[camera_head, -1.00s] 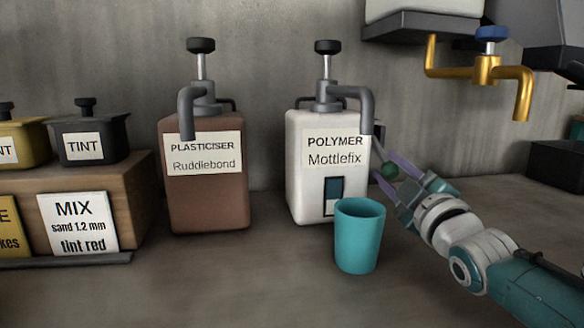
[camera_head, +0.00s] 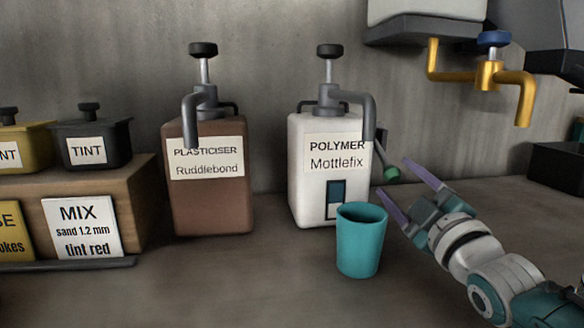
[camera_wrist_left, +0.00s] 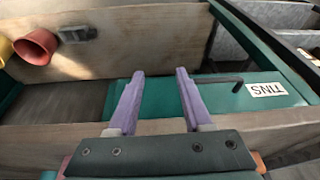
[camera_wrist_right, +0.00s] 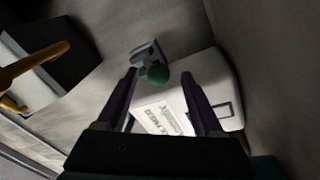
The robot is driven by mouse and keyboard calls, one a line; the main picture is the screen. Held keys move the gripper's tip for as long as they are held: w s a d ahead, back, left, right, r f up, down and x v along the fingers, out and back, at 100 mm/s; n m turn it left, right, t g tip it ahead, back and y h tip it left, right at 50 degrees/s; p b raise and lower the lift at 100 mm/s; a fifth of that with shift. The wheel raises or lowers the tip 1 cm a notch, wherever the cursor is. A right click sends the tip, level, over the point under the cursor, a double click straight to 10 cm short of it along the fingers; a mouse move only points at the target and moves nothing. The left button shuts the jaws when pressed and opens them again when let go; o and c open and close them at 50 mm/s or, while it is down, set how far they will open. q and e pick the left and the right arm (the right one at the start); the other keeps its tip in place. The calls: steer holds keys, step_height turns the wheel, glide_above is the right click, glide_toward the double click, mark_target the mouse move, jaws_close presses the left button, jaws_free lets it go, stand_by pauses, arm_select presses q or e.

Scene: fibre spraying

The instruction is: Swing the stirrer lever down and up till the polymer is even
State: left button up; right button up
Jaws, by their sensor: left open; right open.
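The white polymer jug (camera_head: 310,180), labelled Mottlefix, stands upright on the counter with a grey pump on top. Its stirrer lever ends in a green knob (camera_head: 391,174) on the jug's right side, pointing down and right. The knob also shows in the right wrist view (camera_wrist_right: 157,72), ahead of and between the fingers. My right gripper (camera_head: 400,187) is open and empty, just right of the knob and apart from it. My left gripper (camera_wrist_left: 158,88) is open and empty, away from the jug, over a wooden edge and a green surface marked TINS.
A teal cup (camera_head: 360,240) stands in front of the jug, close to my right gripper. The brown plasticiser jug (camera_head: 210,205) stands to the left. A gold tap (camera_head: 487,74) hangs at upper right.

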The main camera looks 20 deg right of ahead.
steer(key=v, duration=0.4)
steer(key=shift+s+p, duration=0.25)
steer(key=shift+p, duration=0.05)
